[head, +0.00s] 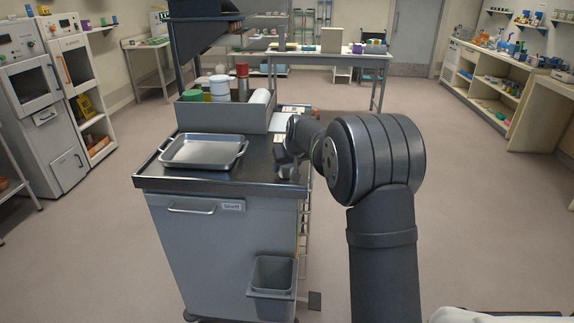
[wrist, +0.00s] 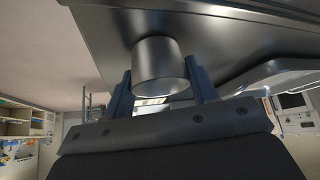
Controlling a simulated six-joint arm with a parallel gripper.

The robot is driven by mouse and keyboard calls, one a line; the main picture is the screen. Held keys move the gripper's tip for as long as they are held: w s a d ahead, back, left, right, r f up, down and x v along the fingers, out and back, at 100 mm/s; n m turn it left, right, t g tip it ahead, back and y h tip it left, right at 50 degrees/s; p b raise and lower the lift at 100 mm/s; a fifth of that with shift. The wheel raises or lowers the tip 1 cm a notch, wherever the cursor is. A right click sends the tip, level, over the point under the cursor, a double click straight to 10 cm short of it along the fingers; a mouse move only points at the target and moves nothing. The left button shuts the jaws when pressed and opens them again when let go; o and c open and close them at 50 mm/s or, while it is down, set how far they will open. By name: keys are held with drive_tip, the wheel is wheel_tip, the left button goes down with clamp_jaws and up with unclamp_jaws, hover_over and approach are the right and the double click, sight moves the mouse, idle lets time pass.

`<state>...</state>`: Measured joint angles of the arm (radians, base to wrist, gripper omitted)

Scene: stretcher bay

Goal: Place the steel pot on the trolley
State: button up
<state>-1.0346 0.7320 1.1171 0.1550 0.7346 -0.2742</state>
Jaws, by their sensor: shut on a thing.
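The steel pot (wrist: 158,66), a small shiny cylinder, sits between the two fingers of my gripper (wrist: 160,88) in the wrist view. The gripper is shut on it. In the head view my gripper (head: 286,166) is at the right edge of the trolley top, and the pot is mostly hidden there by my arm. The trolley (head: 225,183) is a grey cabinet with a dark top. Its top (wrist: 120,28) fills the upper wrist view. The pot's far end appears to be at or very close to this surface; I cannot tell whether it touches.
A metal tray (head: 200,150) with handles covers the left of the trolley top. Behind it a grey bin (head: 228,117) holds bottles and jars. A small grey bucket (head: 272,282) hangs on the trolley's front. The front right of the top is bare.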

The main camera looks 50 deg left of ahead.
drive_tip(key=o, duration=1)
drive_tip(key=shift+c, duration=0.2)
drive_tip(key=shift+r, duration=0.3)
drive_tip(key=v, duration=1.1)
drive_tip(key=shift+d+r, duration=0.25)
drive_tip(key=shift+r, duration=0.05)
drive_tip(key=shift+s, duration=0.1)
drive_tip(key=x, duration=1.2)
drive_tip(key=shift+a+f, duration=0.1)
drive_tip(key=shift+f, duration=0.15)
wheel_tip(320, 180, up, 3)
drive_tip(key=shift+f, duration=0.2)
drive_tip(key=shift+r, duration=0.65)
